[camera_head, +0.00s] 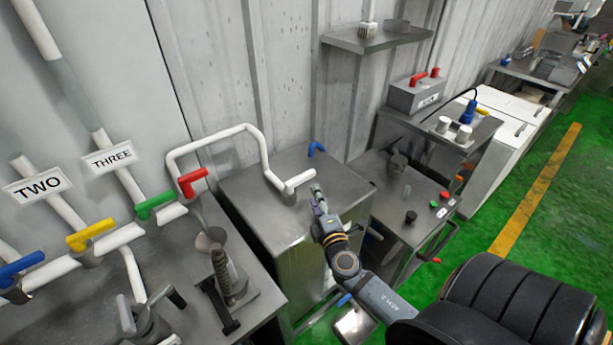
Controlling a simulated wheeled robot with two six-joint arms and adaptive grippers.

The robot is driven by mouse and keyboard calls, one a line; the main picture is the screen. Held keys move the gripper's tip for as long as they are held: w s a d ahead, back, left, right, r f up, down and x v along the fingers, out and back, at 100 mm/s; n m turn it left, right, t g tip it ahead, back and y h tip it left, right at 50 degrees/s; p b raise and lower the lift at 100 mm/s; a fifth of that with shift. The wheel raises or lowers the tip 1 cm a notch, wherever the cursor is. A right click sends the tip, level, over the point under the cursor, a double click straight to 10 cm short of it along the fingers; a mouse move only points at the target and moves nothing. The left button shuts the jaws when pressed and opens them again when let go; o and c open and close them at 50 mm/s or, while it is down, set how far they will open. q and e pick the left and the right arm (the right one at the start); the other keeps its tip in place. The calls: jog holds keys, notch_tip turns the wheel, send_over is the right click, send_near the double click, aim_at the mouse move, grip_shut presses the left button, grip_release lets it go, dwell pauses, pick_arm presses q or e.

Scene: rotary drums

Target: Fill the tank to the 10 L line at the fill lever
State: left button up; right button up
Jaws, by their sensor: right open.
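A steel box-shaped tank (247,193) stands in the middle, with a white pipe (263,150) running into its top. A white lever (299,180) sits where the pipe meets the top; I cannot tell for sure that it is the fill lever. No level marking or water can be made out. My left gripper is not in view.
Red (193,181), green (155,204), yellow (90,234) and blue (21,264) valve handles line the pipes at left. A steel bench (190,265) is below them. Green floor (500,205) is open further right.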

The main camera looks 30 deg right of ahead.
aim_at(308, 178)
jog(key=shift+w+r, duration=0.1)
jog(key=shift+w, duration=0.1)
jog(key=p+x, duration=0.2)
jog(key=x, duration=0.8)
jog(key=shift+d+p, duration=0.1)
jog(key=shift+p, duration=0.2)
jog(key=shift+c, duration=0.5)
grip_shut()
